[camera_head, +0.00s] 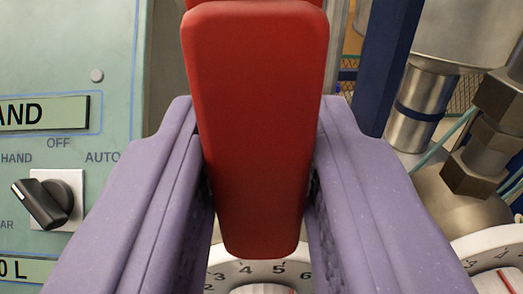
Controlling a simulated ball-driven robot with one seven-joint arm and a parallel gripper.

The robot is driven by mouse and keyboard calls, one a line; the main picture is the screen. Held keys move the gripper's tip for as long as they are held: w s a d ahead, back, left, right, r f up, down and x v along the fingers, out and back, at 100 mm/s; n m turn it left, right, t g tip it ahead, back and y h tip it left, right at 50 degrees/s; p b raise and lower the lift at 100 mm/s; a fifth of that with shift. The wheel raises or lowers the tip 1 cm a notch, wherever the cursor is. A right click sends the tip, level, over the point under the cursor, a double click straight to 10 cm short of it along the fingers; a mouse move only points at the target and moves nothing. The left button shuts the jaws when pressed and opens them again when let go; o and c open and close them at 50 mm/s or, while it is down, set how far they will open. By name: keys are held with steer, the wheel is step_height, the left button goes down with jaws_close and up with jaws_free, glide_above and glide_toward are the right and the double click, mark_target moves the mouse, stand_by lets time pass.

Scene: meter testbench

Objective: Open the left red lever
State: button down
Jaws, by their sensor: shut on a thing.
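A red lever (258,130) fills the middle of the view, its long flat handle hanging down toward me. My gripper (260,185) has one purple finger on each side of the handle and is shut on it. The inner pads lie against the handle's left and right edges. The lever's upper end runs out of the top of the view, so its pivot is hidden.
A white numbered dial (262,272) sits just below the handle's tip. A green panel with a black selector knob (48,203) is at left. Metal pipe fittings (474,160) and a blue post (388,60) stand at right. Another white dial (492,262) is at lower right.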

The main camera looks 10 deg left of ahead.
steer(key=c, duration=0.9)
jaws_free()
steer(key=shift+a, duration=0.1)
steer(key=s+d, duration=0.1)
steer(key=s, duration=0.6)
steer(key=shift+s+d, duration=0.3)
steer(key=shift+s, duration=0.05)
